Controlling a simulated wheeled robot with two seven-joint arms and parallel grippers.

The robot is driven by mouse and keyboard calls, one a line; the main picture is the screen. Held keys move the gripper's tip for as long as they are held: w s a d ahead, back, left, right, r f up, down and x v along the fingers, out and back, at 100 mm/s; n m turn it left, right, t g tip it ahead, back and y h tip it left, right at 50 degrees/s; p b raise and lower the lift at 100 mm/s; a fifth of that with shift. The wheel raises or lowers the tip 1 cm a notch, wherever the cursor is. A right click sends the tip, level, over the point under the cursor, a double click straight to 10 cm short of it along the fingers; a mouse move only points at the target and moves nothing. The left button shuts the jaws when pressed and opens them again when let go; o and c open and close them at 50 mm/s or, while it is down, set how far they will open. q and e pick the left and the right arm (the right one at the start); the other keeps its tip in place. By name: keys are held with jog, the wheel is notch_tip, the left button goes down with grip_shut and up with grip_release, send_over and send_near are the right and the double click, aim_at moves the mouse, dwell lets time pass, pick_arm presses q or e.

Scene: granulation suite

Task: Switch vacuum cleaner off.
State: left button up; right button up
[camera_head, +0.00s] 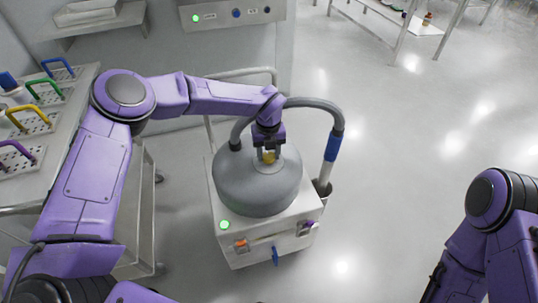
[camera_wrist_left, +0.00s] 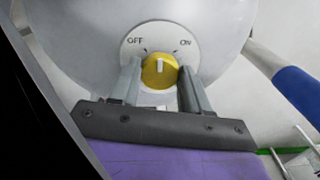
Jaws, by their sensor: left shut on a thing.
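The vacuum cleaner (camera_head: 255,190) has a grey dome on a white box, with a lit green lamp (camera_head: 225,225) on the box front. Its yellow knob (camera_wrist_left: 159,71) sits on a round white plate marked OFF on the left and ON on the right. The knob's white pointer points about straight up in the left wrist view, between the two marks. My left gripper (camera_head: 269,153) is shut on the knob, with a finger on each side of it, as the left wrist view also shows (camera_wrist_left: 160,76). My right arm shows at the lower right, but its gripper is out of view.
A grey hose (camera_head: 318,104) arches beside my left wrist to a blue-banded wand (camera_head: 332,147) at the cleaner's right. A bench (camera_head: 60,120) with coloured-handled racks stands left. A wall panel (camera_head: 232,14) is behind. Open floor (camera_head: 420,130) lies to the right.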

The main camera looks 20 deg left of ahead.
aim_at(269, 155)
pick_arm(q)
jog(key=n+b, duration=0.2)
jog(key=n, duration=0.3)
jog(key=shift+b, duration=0.3)
jog(key=shift+n+b, duration=0.8)
jog(key=shift+n, duration=1)
jog(key=shift+r, duration=0.15)
jog(key=o, duration=1.1)
jog(key=shift+c, duration=0.2)
notch_tip(269, 155, up, 10)
jog(key=shift+r, duration=0.25)
